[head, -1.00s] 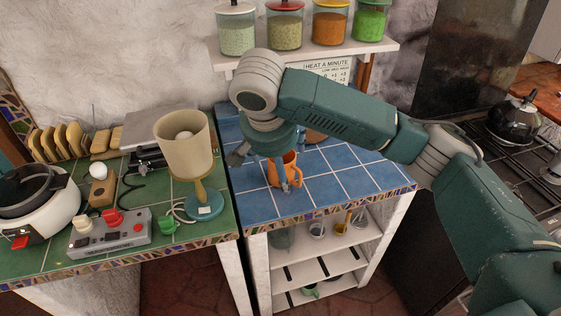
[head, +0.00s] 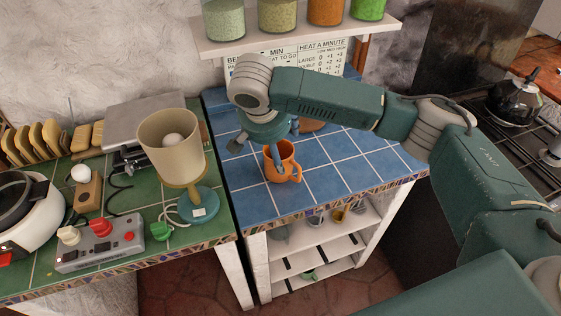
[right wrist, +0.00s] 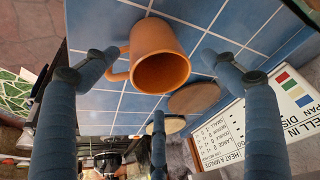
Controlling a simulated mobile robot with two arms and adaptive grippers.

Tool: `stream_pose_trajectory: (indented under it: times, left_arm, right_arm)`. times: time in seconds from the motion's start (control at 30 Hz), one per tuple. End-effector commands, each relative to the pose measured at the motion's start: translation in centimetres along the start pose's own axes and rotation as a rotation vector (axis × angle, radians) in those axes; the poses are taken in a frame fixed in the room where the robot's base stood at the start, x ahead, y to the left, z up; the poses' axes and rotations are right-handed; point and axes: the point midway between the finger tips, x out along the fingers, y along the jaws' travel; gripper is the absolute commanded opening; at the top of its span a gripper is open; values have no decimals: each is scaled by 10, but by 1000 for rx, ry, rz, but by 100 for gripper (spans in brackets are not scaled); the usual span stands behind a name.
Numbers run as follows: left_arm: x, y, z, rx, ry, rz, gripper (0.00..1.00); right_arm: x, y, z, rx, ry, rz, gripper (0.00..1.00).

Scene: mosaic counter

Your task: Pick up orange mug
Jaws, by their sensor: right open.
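The orange mug (head: 285,174) stands on the blue tiled counter (head: 334,175), partly hidden behind a finger in the head view. In the right wrist view the mug (right wrist: 158,45) shows its open mouth, with its handle toward the left finger. My right gripper (head: 266,148) is above and beside the mug, with its fingers spread. In the right wrist view the open gripper (right wrist: 157,80) has fingers on either side of the mug, with gaps visible, and a third finger below it. The mug is not held. My left gripper is not in view.
A lamp (head: 172,148) and a grey control box (head: 100,245) stand on the green counter at left. A shelf (head: 296,42) with jars hangs behind. Round wooden pieces (right wrist: 194,97) lie near the mug. The front of the blue counter is clear.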

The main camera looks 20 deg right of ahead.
Motion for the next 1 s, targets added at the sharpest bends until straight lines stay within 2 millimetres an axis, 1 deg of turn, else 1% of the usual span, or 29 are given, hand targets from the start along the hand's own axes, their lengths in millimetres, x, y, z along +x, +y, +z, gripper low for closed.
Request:
stream_pose_trajectory:
  times: [0.03, 0.07, 0.13, 0.2, 0.27, 0.37, 0.5, 0.67, 0.7, 0.77, 1.0]
  left_arm:
    - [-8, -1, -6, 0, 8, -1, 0]
    - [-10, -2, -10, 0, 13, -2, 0]
    - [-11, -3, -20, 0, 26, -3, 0]
    - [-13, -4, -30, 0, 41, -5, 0]
    - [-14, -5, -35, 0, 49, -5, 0]
    - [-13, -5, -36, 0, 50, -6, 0]
    - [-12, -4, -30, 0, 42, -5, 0]
    - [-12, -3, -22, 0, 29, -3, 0]
    - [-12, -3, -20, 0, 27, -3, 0]
    - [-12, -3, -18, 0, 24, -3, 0]
    - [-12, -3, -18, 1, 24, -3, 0]
  right_arm:
    - [5, 1, -1, 1, 0, 5, 85]
    - [10, 1, 0, 0, 0, 6, 85]
    - [22, 0, 1, 0, 0, 4, 85]
    - [29, 0, 1, 1, -1, 3, 85]
    - [33, 0, 2, 0, 0, 1, 85]
    - [35, 0, 2, -1, 0, 0, 85]
    - [35, 0, 2, -1, 0, 0, 85]
    - [35, 0, 2, 0, 0, 0, 53]
    - [34, 0, 2, 0, 0, 0, 45]
    - [34, 0, 2, 0, 0, 0, 33]
    - [33, -1, 1, 0, 1, -1, 32]
